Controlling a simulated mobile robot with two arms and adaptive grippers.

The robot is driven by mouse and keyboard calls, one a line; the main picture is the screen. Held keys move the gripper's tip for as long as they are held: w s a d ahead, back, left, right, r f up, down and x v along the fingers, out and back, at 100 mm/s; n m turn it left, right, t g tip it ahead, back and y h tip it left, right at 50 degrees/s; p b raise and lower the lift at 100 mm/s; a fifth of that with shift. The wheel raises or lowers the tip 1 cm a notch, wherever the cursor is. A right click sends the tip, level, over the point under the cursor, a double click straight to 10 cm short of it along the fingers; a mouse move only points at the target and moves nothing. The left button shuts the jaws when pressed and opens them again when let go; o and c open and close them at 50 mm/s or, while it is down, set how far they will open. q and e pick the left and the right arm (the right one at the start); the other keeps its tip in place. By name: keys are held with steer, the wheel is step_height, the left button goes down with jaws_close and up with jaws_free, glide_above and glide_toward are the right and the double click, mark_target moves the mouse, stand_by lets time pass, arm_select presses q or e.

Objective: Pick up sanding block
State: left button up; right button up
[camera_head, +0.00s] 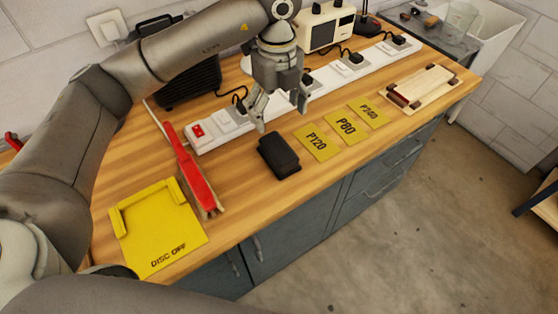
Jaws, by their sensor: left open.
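A black sanding block (278,155) lies on the wooden bench top near its front edge, just left of the yellow sandpaper sheets. My left gripper (281,113) points down above the bench, behind the block in the picture. Its fingers are apart, with nothing visible between them, and it does not appear to touch the block. My right gripper is not in view.
Yellow sheets marked P120 (318,142), P80 (347,127) and P240 (370,112) lie right of the block. A red-handled brush (191,173) and a yellow "DISC OFF" tray (160,235) lie left. A white power strip (325,75) with plugs runs behind. A wooden piece (425,87) lies right.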

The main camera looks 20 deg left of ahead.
mark_target(279, 146)
arm_select(q)
step_height(279, 146, down, 3)
steer(key=shift+r+b, duration=0.1)
steer(key=shift+b, duration=0.8)
steer(key=shift+s, duration=0.1)
step_height(279, 146, down, 5)
steer(key=shift+f+p, duration=0.15)
steer(key=shift+p, duration=0.35)
steer(key=shift+f+p, duration=0.45)
steer(key=shift+f, duration=0.2)
steer(key=f+p, duration=0.1)
steer(key=f, duration=0.3)
steer(key=shift+w+f, duration=0.1)
steer(key=shift+w, duration=0.1)
steer(key=shift+d, duration=0.1)
steer(key=c, duration=1.3)
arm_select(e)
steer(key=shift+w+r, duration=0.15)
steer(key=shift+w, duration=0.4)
